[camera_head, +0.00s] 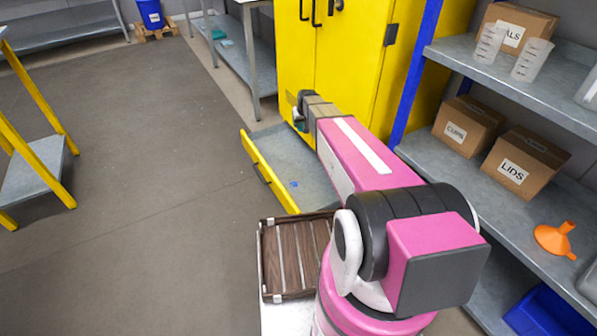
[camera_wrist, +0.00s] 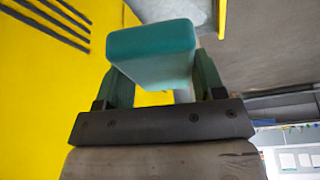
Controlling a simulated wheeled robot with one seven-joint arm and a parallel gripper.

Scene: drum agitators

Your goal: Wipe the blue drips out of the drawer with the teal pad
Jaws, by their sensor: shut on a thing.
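The yellow drawer (camera_head: 256,163) is pulled out from the base of the yellow cabinet (camera_head: 340,60), and its grey floor shows. A small blue drip (camera_head: 294,184) lies on that floor towards the near end. My arm hides the right part of the drawer. My gripper (camera_head: 303,108) is above the far end of the drawer, close to the cabinet front. In the wrist view my gripper (camera_wrist: 160,84) is shut on the teal pad (camera_wrist: 152,52), a block held between both fingers. In the head view the pad is mostly hidden, with only a dark teal bit showing.
A brown slatted tray (camera_head: 291,258) sits in front of the drawer. A blue-posted shelf with boxes (camera_head: 525,160) and an orange funnel (camera_head: 554,238) stands at right. A grey bench (camera_head: 236,45) stands left of the cabinet.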

